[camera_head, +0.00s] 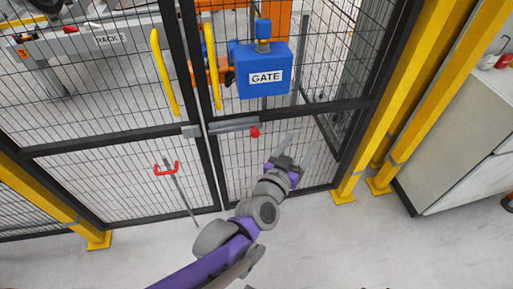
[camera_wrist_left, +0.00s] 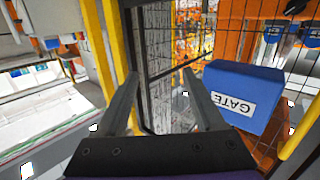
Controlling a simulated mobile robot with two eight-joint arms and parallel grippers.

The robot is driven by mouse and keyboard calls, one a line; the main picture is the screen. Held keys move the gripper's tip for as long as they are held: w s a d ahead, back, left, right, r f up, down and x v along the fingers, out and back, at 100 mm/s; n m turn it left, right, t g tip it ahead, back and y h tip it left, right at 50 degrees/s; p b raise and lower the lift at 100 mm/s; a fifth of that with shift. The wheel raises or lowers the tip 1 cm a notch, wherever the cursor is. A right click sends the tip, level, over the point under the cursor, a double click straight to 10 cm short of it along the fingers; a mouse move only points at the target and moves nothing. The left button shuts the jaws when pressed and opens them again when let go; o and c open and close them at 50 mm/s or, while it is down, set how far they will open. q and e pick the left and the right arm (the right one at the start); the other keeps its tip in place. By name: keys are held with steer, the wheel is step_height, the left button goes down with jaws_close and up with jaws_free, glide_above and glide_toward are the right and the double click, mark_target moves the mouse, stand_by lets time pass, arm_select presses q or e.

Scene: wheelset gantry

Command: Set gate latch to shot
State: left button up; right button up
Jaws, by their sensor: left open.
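The gate latch (camera_head: 234,124) is a grey horizontal bar on the right gate panel, with a red knob (camera_head: 254,132) at its right end. A grey bracket (camera_head: 191,131) sits left of the seam between the panels. I cannot tell whether the bar enters it. My left gripper (camera_head: 299,140) is open and empty, right of the red knob and apart from it, in front of the mesh. In the left wrist view its two fingers (camera_wrist_left: 159,74) are spread with nothing between them. The latch is not discernible there. My right gripper is not in view.
A blue box marked GATE (camera_head: 264,69) is above the latch; it also shows in the left wrist view (camera_wrist_left: 262,84). Yellow handles (camera_head: 164,72) flank the seam. Yellow posts (camera_head: 399,95) and a white cabinet (camera_head: 465,135) stand right. A red-handled rod (camera_head: 168,170) is at lower left.

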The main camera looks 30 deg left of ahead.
arm_select(q)
steer(key=w+a+f+n+y+b, duration=0.2)
steer(key=a+f+n+y+b, duration=0.25)
steer(key=f+y, duration=0.2)
steer(key=n+g+y+b, duration=0.2)
steer(key=n+g+y, duration=0.1)
steer(key=y, duration=0.3)
glide_toward(256, 135)
steer(key=shift+h, duration=0.25)
steer(key=x, duration=0.3)
steer(key=b+x, duration=0.1)
steer(key=x, duration=0.5)
steer(key=shift+a+r, duration=0.15)
steer(key=shift+r, duration=0.1)
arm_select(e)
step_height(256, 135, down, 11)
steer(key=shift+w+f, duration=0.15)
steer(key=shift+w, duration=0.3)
arm_select(q)
jaws_close()
